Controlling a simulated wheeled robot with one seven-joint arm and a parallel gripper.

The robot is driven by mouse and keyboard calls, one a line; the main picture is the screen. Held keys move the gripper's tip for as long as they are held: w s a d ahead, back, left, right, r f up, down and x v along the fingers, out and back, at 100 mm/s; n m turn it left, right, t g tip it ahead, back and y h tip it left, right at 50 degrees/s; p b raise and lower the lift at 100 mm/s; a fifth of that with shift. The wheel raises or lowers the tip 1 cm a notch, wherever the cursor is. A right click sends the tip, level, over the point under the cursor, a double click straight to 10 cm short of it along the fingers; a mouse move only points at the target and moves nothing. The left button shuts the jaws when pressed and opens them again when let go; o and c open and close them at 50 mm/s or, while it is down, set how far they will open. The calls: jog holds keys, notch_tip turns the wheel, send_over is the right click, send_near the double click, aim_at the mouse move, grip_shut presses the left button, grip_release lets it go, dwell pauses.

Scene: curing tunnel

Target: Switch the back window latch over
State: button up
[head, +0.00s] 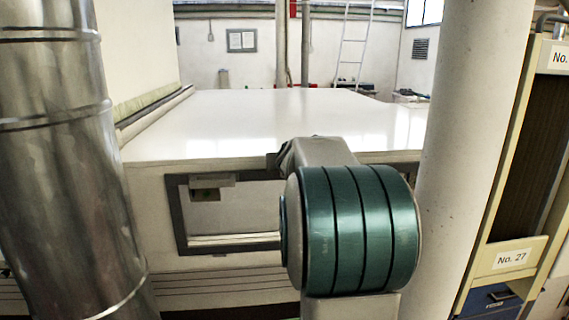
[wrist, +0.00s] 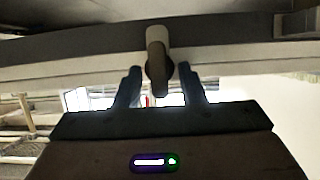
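In the wrist view, the latch handle (wrist: 157,50), a pale beige lever with a darker rounded lower end, hangs from a grey frame bar (wrist: 90,42). My gripper (wrist: 160,72) is open, with one dark finger on each side of the handle's lower end and a visible gap on both sides. I cannot tell how deep the handle sits between the fingers. In the head view, a grey-framed window (head: 177,215) is in the front of the white tunnel body (head: 240,125). My arm covers its right part, and my gripper and the latch are hidden there.
A shiny metal duct (head: 60,150) stands close at the left. A pale round column (head: 470,140) stands right of my arm, beside a yellow rack (head: 508,257) labelled No. 27. A small pale box (head: 212,180) sits at the window's upper left.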

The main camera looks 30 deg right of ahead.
grip_shut()
